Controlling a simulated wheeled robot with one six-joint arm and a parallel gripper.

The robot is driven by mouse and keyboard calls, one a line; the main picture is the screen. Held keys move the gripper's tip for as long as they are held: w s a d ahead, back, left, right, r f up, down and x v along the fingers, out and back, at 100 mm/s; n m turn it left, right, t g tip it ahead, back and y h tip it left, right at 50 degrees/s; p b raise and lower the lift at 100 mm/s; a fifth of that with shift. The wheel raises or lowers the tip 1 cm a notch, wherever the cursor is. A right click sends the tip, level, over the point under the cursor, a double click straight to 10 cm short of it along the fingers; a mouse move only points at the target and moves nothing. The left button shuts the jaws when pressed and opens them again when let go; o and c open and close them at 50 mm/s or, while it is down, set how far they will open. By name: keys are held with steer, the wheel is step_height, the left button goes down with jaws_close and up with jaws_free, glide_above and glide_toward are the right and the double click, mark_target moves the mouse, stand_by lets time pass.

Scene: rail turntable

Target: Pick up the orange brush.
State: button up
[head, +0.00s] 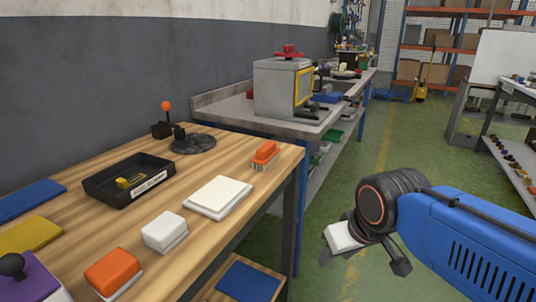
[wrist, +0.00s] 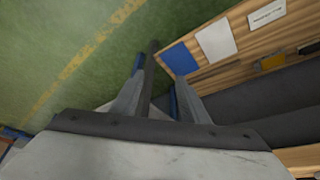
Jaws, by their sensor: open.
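The orange brush (head: 265,153) sits on the wooden table near its far right corner in the head view. It has an orange top and pale bristles underneath. I do not see it in the wrist view. My gripper (head: 365,262) is out over the green floor, to the right of the table and well apart from the brush. In the wrist view the two fingers (wrist: 160,98) stand apart with nothing between them.
The wooden table (head: 150,228) also bears a black tray (head: 108,190), a white pad (head: 201,207), a white block (head: 164,234), a second orange-topped block (head: 113,268) and a small orange-knobbed lever (head: 166,106). A grey bench (head: 225,106) with a machine (head: 282,88) stands behind.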

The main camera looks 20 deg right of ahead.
steer(key=o, duration=0.9)
steer(key=shift+w+r, duration=0.2)
steer(key=shift+r, duration=0.1)
steer(key=shift+c, duration=0.2)
steer(key=o, duration=0.7)
steer(key=shift+n, duration=0.4)
steer(key=w+r, duration=0.2)
steer(key=r, duration=0.1)
steer(key=shift+w+a+r, duration=0.15)
steer(key=shift+a+r, duration=0.05)
steer(key=shift+c, duration=0.2)
step_height(320, 180, up, 27)
steer(key=n+g, duration=0.5)
steer(key=n, duration=0.4)
glide_above(266, 145)
step_height(266, 145, down, 12)
steer(key=shift+a+r, duration=0.1)
steer(key=shift+f, duration=2.7)
